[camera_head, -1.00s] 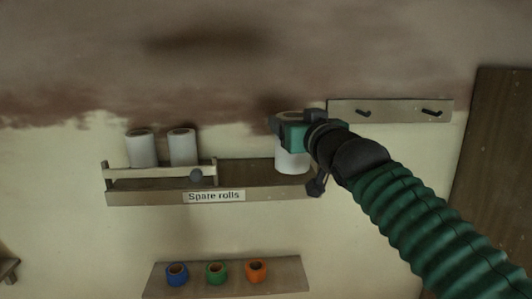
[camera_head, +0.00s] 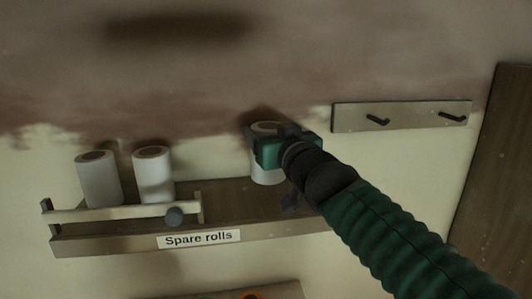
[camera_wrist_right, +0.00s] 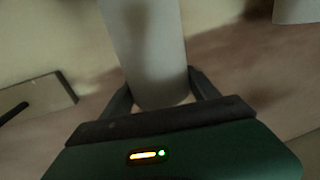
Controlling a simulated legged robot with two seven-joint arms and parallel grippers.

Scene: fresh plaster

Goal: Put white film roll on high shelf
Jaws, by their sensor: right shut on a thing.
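The white film roll (camera_head: 267,174) stands upright at the right part of the high shelf (camera_head: 232,194) labelled "Spare rolls". My right gripper (camera_head: 266,148) is shut on this roll; the gripper body covers its middle, so only its top and lower part show. In the right wrist view the roll (camera_wrist_right: 149,45) sits between the two dark fingers (camera_wrist_right: 160,92). Whether its base touches the shelf board or is just above it, I cannot tell. My left gripper is not in view.
A hook board (camera_head: 402,115) is on the wall to the right. An orange roll (camera_head: 251,295) shows on a lower shelf.

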